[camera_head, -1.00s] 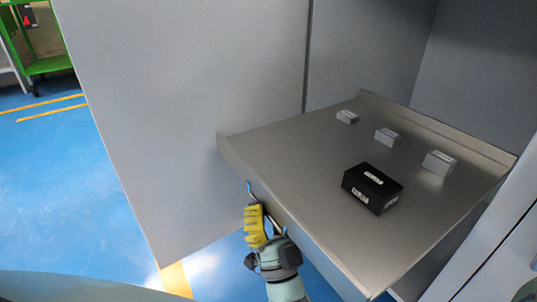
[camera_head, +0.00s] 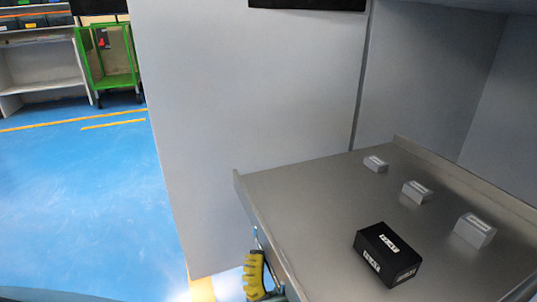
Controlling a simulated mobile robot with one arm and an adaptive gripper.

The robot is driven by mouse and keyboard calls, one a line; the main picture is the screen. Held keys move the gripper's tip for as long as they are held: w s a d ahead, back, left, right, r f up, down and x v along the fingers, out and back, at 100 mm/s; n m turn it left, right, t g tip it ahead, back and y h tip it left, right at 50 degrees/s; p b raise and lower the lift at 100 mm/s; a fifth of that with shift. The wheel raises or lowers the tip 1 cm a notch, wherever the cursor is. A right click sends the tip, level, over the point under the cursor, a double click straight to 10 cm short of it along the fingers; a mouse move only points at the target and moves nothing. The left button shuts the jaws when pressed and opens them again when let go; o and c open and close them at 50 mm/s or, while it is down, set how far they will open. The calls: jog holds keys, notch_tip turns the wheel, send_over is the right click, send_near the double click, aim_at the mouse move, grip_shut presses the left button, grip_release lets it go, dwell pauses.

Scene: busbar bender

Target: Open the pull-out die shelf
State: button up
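The die shelf (camera_head: 330,215) is a flat grey metal tray with a low rim, and it stands out from the cabinet. A black block (camera_head: 388,253) with white labels lies on it, with three small grey blocks (camera_head: 417,192) behind and to the right. My gripper (camera_head: 258,262), with yellow ribbed fingers, is at the shelf's front-left edge, low in the view. A thin handle (camera_head: 257,238) shows at that edge right beside the fingers. Whether the fingers are closed around it is hidden.
A large grey cabinet door (camera_head: 250,120) stands open to the left of the shelf. Blue floor (camera_head: 90,200) with yellow lines is free further left. A green cart (camera_head: 108,65) and a rack (camera_head: 42,70) stand far back.

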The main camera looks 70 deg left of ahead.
jog(key=o, duration=0.4)
jog(key=shift+a, duration=0.1)
jog(key=shift+f, duration=0.1)
jog(key=shift+v, duration=2.45)
jog(key=s+d, duration=0.1)
jog(key=d, duration=0.7)
jog(key=s+d, duration=0.1)
jog(key=d, duration=0.3)
jog(key=shift+s, duration=0.35)
